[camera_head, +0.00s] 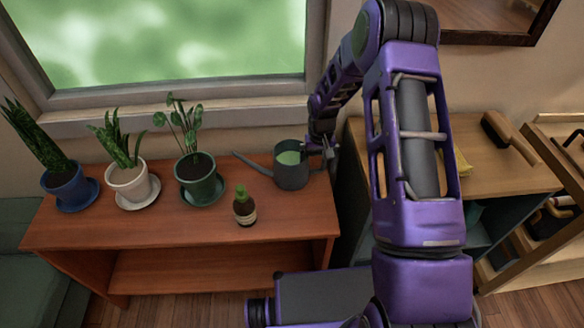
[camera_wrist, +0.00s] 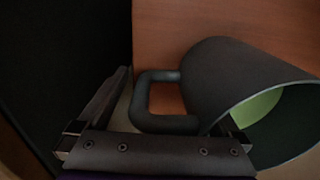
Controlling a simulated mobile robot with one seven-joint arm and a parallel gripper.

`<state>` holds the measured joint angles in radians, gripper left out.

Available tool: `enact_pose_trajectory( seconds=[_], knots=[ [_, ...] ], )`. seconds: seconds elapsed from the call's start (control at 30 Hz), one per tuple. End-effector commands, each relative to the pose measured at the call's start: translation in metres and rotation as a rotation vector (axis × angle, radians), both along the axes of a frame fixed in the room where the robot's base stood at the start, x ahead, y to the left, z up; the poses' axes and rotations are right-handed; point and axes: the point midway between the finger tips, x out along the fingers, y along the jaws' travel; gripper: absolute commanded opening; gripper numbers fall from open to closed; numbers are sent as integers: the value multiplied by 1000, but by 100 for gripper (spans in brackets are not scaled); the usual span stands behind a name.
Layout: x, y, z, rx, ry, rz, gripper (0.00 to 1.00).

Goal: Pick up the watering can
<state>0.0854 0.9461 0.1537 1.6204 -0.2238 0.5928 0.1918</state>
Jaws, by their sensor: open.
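The dark grey watering can (camera_head: 291,175) stands upright on the right part of the reddish wooden shelf top (camera_head: 130,232). Its spout points left, and its inside looks green. My gripper (camera_head: 327,150) is at the can's right side, by the handle. In the wrist view, the can (camera_wrist: 225,80) fills the right side, and its squared loop handle (camera_wrist: 143,103) reaches toward the open jaws (camera_wrist: 160,115). The left finger shows left of the handle; the right finger is mostly hidden by the can. I cannot tell whether a finger touches the handle.
A small brown bottle (camera_head: 244,208) stands in front of the can. Potted plants in a green pot (camera_head: 199,184), a white pot (camera_head: 131,187) and a blue pot (camera_head: 68,187) stand to the left. A lighter wooden shelf (camera_head: 480,165) with a brush (camera_head: 510,138) is at right.

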Motion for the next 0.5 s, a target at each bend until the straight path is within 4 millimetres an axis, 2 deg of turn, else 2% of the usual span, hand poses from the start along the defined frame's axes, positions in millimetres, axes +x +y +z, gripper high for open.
enact_pose_trajectory(
  seconds=[0.1,0.13,0.5],
  knots=[
    [0,0,1,0,-1,0,100],
    [0,0,1,0,-1,0,96],
    [0,-1,1,-1,-1,0,30]
  ],
)
